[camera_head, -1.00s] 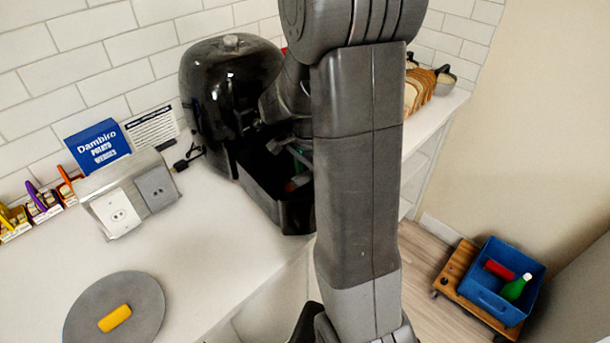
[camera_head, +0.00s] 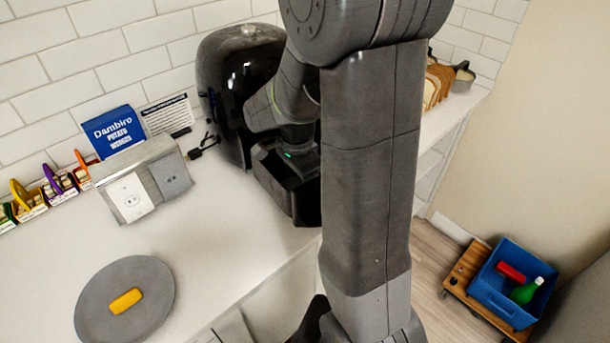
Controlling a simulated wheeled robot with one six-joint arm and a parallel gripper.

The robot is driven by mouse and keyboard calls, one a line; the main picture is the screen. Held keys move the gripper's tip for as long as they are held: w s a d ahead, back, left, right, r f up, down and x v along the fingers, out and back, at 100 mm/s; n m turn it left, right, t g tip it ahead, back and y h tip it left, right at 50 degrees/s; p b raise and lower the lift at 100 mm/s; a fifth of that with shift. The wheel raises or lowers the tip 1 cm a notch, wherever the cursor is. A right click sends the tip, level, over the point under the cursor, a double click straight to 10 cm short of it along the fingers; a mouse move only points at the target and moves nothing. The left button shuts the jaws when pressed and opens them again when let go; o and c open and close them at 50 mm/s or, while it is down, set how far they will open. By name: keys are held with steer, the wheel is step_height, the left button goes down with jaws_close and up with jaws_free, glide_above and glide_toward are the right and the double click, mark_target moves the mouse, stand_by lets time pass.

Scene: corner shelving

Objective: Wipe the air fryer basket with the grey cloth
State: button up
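The black air fryer (camera_head: 224,84) stands on the white counter against the tiled wall. Its basket (camera_head: 298,203) is pulled out in front of it, open at the top and partly hidden behind my arm. My gripper (camera_head: 300,172) is down at the basket, over or inside its opening. My wrist hides most of the basket's inside, and the fingertips cannot be made out. No grey cloth can be made out; whether my gripper holds one is hidden. A round grey disc (camera_head: 152,284) with a yellow block (camera_head: 126,301) on it lies at the counter's front left.
Bread slices (camera_head: 436,88) stand at the right end. A blue crate (camera_head: 512,284) sits on a wooden dolly (camera_head: 462,282) on the floor. The counter's middle is clear.

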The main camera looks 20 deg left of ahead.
steer(key=shift+s+a+f, duration=0.1)
steer(key=shift+s+a, duration=0.1)
steer(key=shift+s, duration=0.25)
steer(key=shift+w+d+p, duration=0.1)
steer(key=shift+w+d, duration=0.55)
steer(key=shift+w, duration=0.5)
steer(key=shift+w+d+p, duration=0.15)
steer(key=shift+w+d, duration=0.5)
steer(key=shift+w, duration=0.55)
steer(key=shift+w+d+p, duration=0.1)
steer(key=shift+w+d, duration=0.55)
steer(key=shift+w, duration=0.5)
steer(key=shift+s+a+f+b, duration=0.1)
steer(key=shift+s+a, duration=0.5)
steer(key=shift+s, duration=0.55)
steer(key=shift+s+a+r+b, duration=0.15)
steer(key=shift+s+a, duration=0.5)
steer(key=shift+s, duration=0.55)
steer(key=shift+s+a+f+b, duration=0.15)
steer(key=shift+s+a, duration=0.45)
steer(key=shift+s, duration=0.55)
